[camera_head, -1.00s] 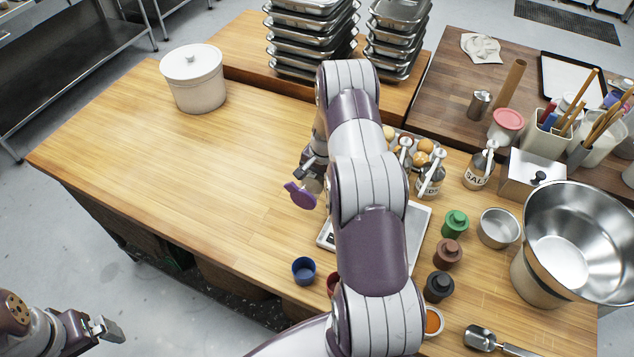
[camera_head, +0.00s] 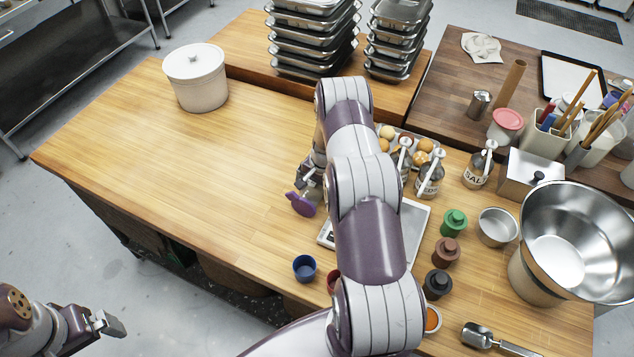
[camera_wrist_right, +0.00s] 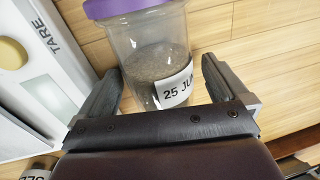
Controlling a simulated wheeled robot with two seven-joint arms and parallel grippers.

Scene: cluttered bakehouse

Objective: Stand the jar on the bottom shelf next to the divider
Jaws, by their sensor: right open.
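The jar (camera_wrist_right: 150,45) is clear, with a purple lid, dark grains and a white label reading "25 JU". In the head view its purple lid (camera_head: 300,204) shows left of the white scale, tilted toward the lower left; whether the jar lies on the table is unclear. My right gripper (camera_wrist_right: 160,78) is open, with a finger on each side of the jar's base end. In the head view the right gripper (camera_head: 312,178) is partly hidden by my arm. My left gripper (camera_head: 112,325) is at the lower left, away from the table; its jaws are unclear. I cannot make out the divider.
The scale (camera_head: 327,233) lies right of the jar. A blue cup (camera_head: 304,268) stands at the table's front edge. A lidded white pot (camera_head: 196,78) stands at the back left. The left tabletop (camera_head: 150,150) is bare. The space under the table (camera_head: 225,278) is dark.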

